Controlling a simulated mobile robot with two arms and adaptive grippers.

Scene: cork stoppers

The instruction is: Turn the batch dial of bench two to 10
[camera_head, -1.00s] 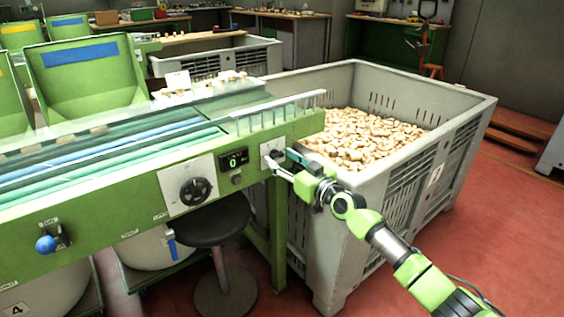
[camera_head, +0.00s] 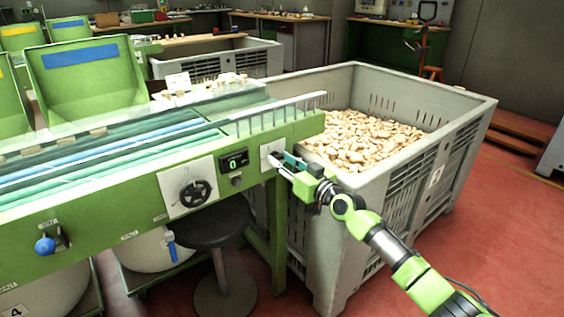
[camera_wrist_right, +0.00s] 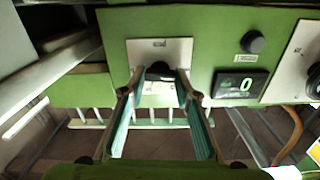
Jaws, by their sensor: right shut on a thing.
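The green bench (camera_head: 110,208) carries a small white plate (camera_head: 268,149) at its right end. In the wrist view this plate (camera_wrist_right: 177,49) bears a small dark dial (camera_wrist_right: 159,71), with both teal fingers around it. My right gripper (camera_head: 280,160) is shut on this dial; the fingers hide its sides, so its pointer and setting cannot be read. The black display (camera_head: 234,160) beside the plate reads 0, and it also shows in the wrist view (camera_wrist_right: 242,85). My left gripper is not in view.
A black handwheel (camera_head: 196,192) on a white plate and a dark button (camera_head: 237,181) are left of my right gripper. A blue-knobbed lever (camera_head: 45,245) is farther left. A grey crate (camera_head: 415,92) of corks stands close behind my right arm. A dark stool (camera_head: 212,225) stands below.

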